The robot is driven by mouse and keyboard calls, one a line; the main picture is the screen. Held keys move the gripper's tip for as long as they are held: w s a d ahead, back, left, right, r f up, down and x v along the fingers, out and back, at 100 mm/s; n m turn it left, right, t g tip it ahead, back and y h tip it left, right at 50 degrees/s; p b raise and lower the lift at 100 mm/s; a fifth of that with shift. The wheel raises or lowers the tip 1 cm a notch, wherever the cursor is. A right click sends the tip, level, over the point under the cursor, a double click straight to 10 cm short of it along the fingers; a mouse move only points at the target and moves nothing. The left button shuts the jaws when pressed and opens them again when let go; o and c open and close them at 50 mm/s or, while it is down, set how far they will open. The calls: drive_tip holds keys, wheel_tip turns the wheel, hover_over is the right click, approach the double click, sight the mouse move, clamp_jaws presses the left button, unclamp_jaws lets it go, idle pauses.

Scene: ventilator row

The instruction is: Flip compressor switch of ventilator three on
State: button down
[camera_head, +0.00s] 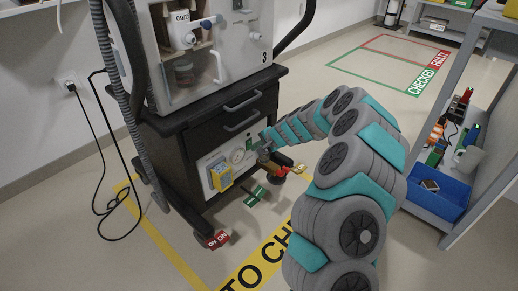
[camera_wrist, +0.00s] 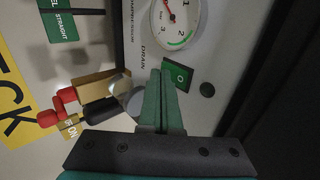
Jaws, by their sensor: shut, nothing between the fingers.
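Ventilator three (camera_head: 215,55), a pale unit marked 3, stands on a black cart (camera_head: 225,110). A white panel (camera_head: 228,160) sits low on the cart. In the wrist view, a green rocker switch (camera_wrist: 179,77) with a light mark is on this panel, below a round gauge (camera_wrist: 176,20). I cannot tell its on or off position, and its label is not readable. My gripper (camera_wrist: 160,74) is shut and empty, with its teal fingertips at the switch's left edge; I cannot tell whether they touch. In the head view, my gripper (camera_head: 262,148) is at the panel's right side.
A yellow device (camera_head: 220,178) is on the panel's left. A brass fitting (camera_wrist: 102,88) with red and black parts sticks out left of my fingers. Tags hang near the floor. A shelf with a blue bin (camera_head: 440,192) stands right.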

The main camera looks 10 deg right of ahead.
drive_tip(key=shift+f+b, duration=0.2)
drive_tip(key=shift+b, duration=0.35)
drive_tip(key=shift+w+a+r, duration=0.1)
drive_tip(key=shift+r, duration=0.1)
drive_tip(key=shift+r+p, duration=0.35)
drive_tip(key=shift+r, duration=0.45)
